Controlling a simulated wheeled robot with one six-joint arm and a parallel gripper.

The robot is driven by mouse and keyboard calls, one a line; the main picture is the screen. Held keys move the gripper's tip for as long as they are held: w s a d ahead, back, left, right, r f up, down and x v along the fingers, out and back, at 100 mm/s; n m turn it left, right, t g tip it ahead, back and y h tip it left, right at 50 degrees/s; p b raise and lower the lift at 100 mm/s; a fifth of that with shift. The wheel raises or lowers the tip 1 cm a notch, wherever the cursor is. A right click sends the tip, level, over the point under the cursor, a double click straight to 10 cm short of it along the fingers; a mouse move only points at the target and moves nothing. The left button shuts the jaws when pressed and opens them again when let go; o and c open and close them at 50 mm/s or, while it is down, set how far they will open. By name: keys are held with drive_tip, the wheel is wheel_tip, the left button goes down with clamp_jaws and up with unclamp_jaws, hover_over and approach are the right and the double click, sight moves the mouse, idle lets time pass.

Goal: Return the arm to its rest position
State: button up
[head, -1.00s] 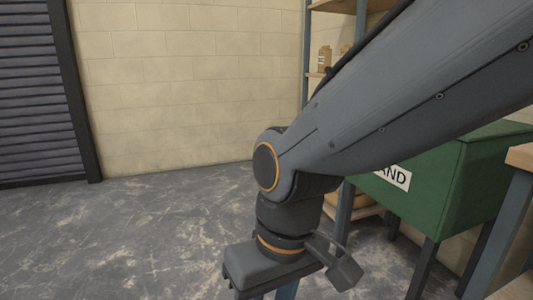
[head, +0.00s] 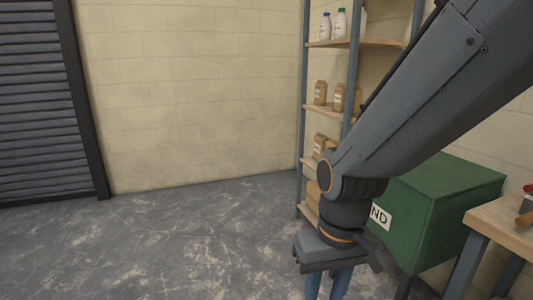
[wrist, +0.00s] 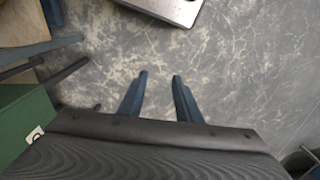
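My gripper (head: 327,284) hangs at the end of my grey arm in the head view, pointing down over the floor. In the wrist view its two blue fingers (wrist: 158,97) stand apart with bare floor between them. It is open and holds nothing. In the head view the fingertips run to the lower edge of the picture.
A shelf rack (head: 353,60) with bottles and brown bags stands behind my arm. A green bin (head: 440,205) with a partly hidden label stands right of the gripper, beside a wooden-topped bench (head: 500,222). The grey floor (head: 150,245) at left is clear, up to a slatted door (head: 38,110).

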drive_tip(key=s+d+r+m+p, duration=0.2)
drive_tip(key=d+r+p, duration=0.7)
drive_tip(key=r+p, duration=0.2)
drive_tip(key=shift+s+h+p, duration=0.15)
drive_tip(key=shift+h+p, duration=0.15)
drive_tip(key=shift+p, duration=0.8)
drive_tip(key=shift+m, duration=0.3)
